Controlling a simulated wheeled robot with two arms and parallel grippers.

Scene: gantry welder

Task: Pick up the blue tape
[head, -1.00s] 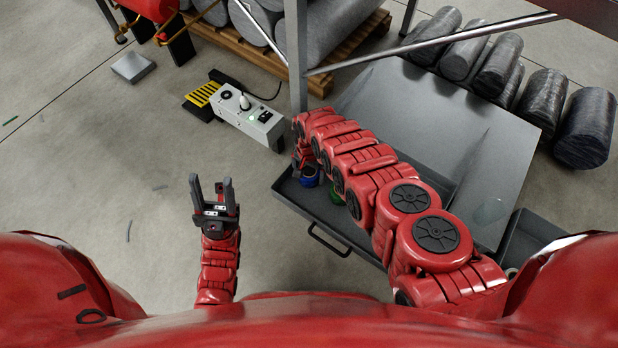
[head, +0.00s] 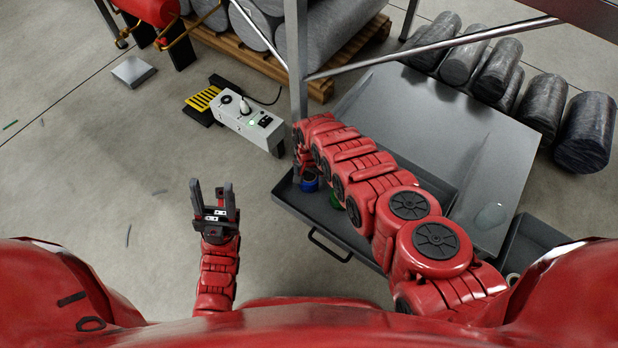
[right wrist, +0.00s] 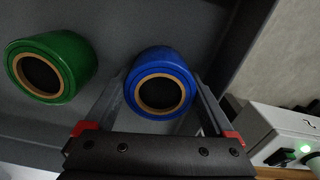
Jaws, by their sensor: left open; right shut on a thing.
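The blue tape (right wrist: 160,70) is a thick roll with a tan core. In the right wrist view it sits between the two fingers of my right gripper (right wrist: 165,100), which is shut on it. In the head view only a bit of the blue tape (head: 310,184) shows beneath my right arm in the grey drawer (head: 282,192), and that gripper is mostly hidden. I cannot tell whether the tape touches the drawer floor. My left gripper (head: 214,190) is open and empty above the floor, left of the drawer.
A green tape (right wrist: 50,68) lies beside the blue one, apart from the fingers. A grey control box (head: 250,124) stands on the floor by the metal post (head: 297,60). A sloped metal plate (head: 440,120) lies behind my right arm. Floor around my left gripper is clear.

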